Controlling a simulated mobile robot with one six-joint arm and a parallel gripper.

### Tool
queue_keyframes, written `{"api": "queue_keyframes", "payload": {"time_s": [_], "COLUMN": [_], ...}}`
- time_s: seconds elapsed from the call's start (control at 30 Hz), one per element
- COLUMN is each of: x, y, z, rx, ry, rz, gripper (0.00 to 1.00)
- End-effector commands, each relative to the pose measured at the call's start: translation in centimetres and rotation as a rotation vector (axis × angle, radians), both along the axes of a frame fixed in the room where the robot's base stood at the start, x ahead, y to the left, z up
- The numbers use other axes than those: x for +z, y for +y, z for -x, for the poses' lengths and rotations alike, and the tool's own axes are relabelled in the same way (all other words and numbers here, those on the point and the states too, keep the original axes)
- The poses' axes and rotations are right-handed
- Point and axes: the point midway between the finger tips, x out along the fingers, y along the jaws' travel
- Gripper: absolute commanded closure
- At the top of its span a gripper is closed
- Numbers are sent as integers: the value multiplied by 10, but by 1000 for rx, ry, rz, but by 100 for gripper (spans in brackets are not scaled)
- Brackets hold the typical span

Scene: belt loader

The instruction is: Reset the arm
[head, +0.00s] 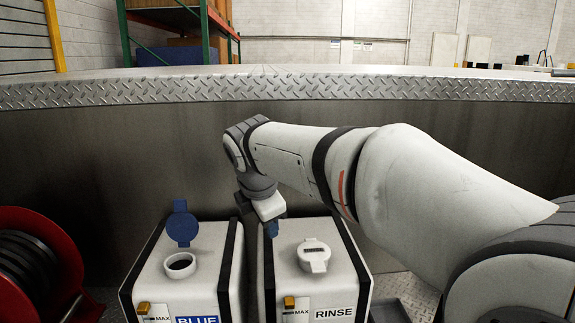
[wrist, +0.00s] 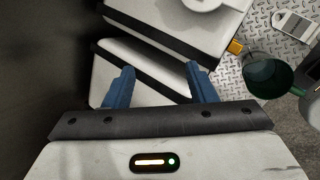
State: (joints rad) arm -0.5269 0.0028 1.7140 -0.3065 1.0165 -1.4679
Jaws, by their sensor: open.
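My gripper (wrist: 160,72) is open and empty, with its two blue fingers apart. It points down over the white tanks. In the head view my arm reaches from the right, and my gripper (head: 271,228) hangs near the back left of the RINSE tank (head: 325,287). Only part of one blue finger shows there, and I cannot tell whether it touches the tank. The RINSE tank has a white cap (head: 313,256) on its opening. The BLUE tank (head: 207,283) stands to its left with its blue cap (head: 182,224) flipped up and its round opening (head: 180,265) uncovered.
A metal wall with a tread-plate top edge (head: 300,88) rises behind the tanks. A red hose reel (head: 38,260) stands at the left. The wrist view shows a green container (wrist: 270,75) and a small white device (wrist: 293,25) on the tread-plate floor at the right.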

Motion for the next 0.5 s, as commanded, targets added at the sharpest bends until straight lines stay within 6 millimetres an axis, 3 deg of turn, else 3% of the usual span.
{"api": "queue_keyframes", "payload": {"time_s": [0.03,0.2,0.4,0.5], "x": [-14,-57,-117,-144], "y": [-30,-106,-169,-186], "z": [13,67,141,174], "rx": [-146,-675,-1304,-1568], "ry": [16,63,92,97], "rz": [-68,-313,-581,-688], "gripper": [49,49,49,49]}}
